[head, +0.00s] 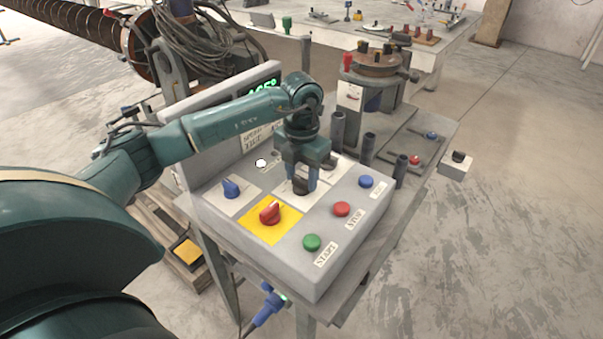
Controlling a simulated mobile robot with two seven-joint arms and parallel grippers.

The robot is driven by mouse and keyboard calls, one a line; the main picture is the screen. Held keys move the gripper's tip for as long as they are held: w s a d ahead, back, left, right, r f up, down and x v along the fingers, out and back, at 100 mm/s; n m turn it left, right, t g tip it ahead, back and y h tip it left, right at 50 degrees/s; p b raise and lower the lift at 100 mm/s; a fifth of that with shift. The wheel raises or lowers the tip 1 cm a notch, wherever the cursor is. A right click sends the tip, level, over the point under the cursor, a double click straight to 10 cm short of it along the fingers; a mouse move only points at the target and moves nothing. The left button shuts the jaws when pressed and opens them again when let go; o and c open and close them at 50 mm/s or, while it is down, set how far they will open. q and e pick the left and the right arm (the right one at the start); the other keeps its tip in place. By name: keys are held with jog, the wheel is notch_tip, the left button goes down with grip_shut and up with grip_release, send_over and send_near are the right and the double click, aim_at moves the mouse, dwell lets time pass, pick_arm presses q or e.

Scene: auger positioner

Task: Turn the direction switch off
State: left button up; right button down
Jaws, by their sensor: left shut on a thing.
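My left gripper (302,187) reaches down onto the sloped top of the grey control box (220,213). It is shut on a switch knob over a white plate (283,189). The fingers hide the knob, so its pointing direction and label cannot be seen. I cannot read which knob is the direction switch. A blue knob (231,188) on a white plate stands to the left of the gripper. A red knob (270,212) on a yellow plate (253,224) is in front of it. My right gripper is not in view.
A green button (312,242), a red button (341,209) and a blue button (366,182) line the box's right side. A raised panel with a green display (263,86) stands behind. Grey posts (369,148) rise right of the gripper. A blue plug (268,306) hangs below.

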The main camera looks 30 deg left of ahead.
aim_at(302, 179)
pick_arm(q)
jog(key=shift+r, duration=0.1)
jog(key=o, duration=1)
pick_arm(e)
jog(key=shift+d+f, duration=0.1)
pick_arm(q)
notch_tip(302, 179, up, 13)
jog(key=shift+b, duration=0.45)
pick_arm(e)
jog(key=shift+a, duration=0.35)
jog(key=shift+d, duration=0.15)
